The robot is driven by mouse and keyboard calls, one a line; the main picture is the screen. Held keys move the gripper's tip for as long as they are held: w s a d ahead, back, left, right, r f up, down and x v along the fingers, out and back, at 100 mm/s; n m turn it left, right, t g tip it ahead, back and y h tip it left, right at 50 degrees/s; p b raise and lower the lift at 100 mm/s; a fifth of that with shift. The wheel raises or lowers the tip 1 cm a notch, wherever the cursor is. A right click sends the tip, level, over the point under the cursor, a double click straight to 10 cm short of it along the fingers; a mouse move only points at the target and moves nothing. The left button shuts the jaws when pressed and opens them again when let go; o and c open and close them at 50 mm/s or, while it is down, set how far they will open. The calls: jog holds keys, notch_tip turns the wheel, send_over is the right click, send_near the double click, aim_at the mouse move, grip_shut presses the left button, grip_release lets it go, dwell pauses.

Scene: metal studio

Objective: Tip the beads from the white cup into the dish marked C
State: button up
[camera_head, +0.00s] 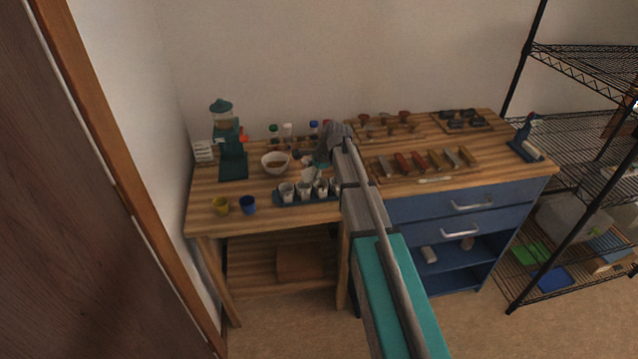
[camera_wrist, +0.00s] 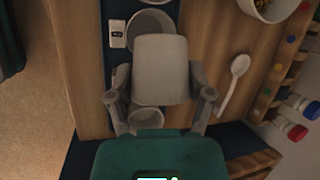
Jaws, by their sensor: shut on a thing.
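My gripper (camera_wrist: 160,88) is shut on the white cup (camera_wrist: 161,65), one finger on each side. In the wrist view the cup hangs above a dark blue tray with pale dishes. One dish (camera_wrist: 151,22) shows beyond the cup, next to a small white label (camera_wrist: 117,33) that I cannot read. Another dish (camera_wrist: 146,117) shows on the near side of the cup. In the head view the cup (camera_head: 309,175) is just above the row of dishes on the tray (camera_head: 281,199). I cannot tell which dish is marked C. The beads are not visible.
A white bowl (camera_head: 275,163) stands behind the tray, and a spoon (camera_wrist: 235,76) lies beside it. A teal dispenser (camera_head: 232,150) is farther back. Bottles (camera_wrist: 299,129) stand nearby.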

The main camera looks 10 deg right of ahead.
aim_at(302, 172)
jog(key=shift+a, duration=0.2)
dwell(0.5)
jog(key=shift+a+h, duration=0.1)
jog(key=shift+h, duration=0.2)
jog(key=shift+a+f+h+p, duration=0.2)
jog(key=shift+h+p, duration=0.1)
jog(key=shift+h, duration=0.5)
jog(key=shift+a+r+h+p, duration=0.1)
jog(key=shift+r+h+p, duration=0.55)
jog(key=shift+h, duration=0.25)
jog(key=shift+a+f+n+h+b, duration=0.1)
jog(key=shift+f+n+h+b, duration=0.3)
jog(key=shift+h, duration=0.4)
jog(key=shift+a+t+h, duration=0.25)
jog(key=shift+t+h, duration=0.05)
jog(key=shift+h, duration=0.6)
jog(key=shift+a+r+h, duration=0.8)
jog(key=shift+a+f+n+h+b, duration=0.15)
jog(key=shift+a+n+h+b, duration=0.1)
jog(key=shift+a+h+b, duration=0.5)
jog(key=shift+a+f+n+h+b, duration=0.1)
jog(key=shift+a+n+h+b, duration=0.15)
jog(key=shift+a+h+b, duration=0.5)
jog(key=shift+s+a+f+t+h+b, duration=0.1)
jog(key=shift+a+t+h+b, duration=0.3)
jog(key=shift+a+h+b, duration=0.95)
